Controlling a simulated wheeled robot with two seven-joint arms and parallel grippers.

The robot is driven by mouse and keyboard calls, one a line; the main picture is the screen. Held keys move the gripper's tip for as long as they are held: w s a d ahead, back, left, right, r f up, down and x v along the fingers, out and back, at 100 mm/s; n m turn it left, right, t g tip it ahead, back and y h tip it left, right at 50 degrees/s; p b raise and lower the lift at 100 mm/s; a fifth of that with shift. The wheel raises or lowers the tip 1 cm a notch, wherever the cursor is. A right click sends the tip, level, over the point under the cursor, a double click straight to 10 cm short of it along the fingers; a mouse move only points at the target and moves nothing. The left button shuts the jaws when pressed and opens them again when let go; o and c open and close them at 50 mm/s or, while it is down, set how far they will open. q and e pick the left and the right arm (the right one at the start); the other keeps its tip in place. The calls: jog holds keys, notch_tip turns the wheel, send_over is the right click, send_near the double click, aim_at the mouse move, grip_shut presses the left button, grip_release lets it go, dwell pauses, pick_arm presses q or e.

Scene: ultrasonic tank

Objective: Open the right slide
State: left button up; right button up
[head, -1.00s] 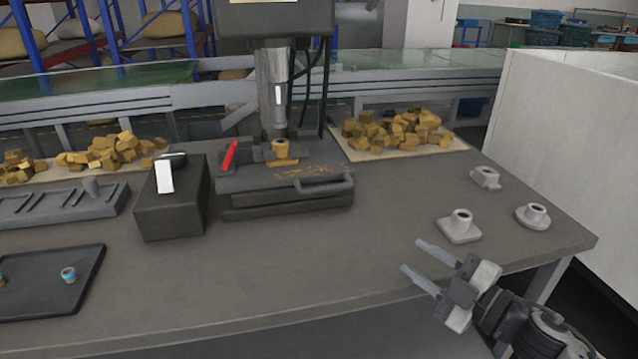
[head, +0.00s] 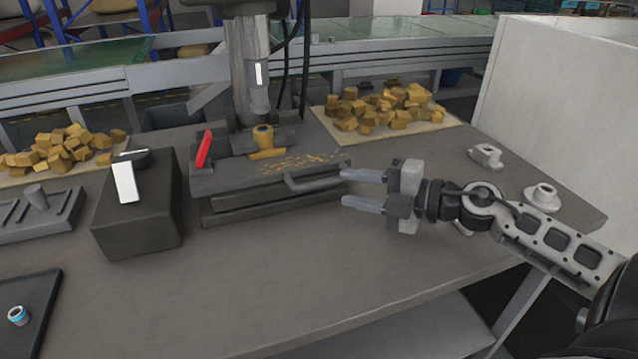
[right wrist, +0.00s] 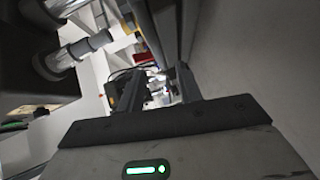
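The dark machine block (head: 222,182) stands mid-table under a metal column, with a grey bar handle (head: 312,184) on its front right side. I take this handled part as the right slide; it looks flush with the block. My right gripper (head: 347,188) comes in from the right with its fingers apart, tips close to the handle's right end. I cannot tell whether the handle is between the fingers. In the right wrist view the fingers (right wrist: 158,90) are also spread, and what lies between them is too small to make out. My left gripper is not in view.
A red lever (head: 204,149) and brass fitting (head: 263,138) sit on the block. A dark box (head: 140,215) stands left of it. Brass pieces (head: 385,106) lie behind. Pale flanged parts (head: 542,197) are at the right.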

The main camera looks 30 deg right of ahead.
aim_at(324, 184)
jog(key=x, duration=0.7)
jog(key=shift+w+p, duration=0.1)
jog(key=shift+p, duration=0.25)
jog(key=shift+a, duration=0.1)
grip_shut()
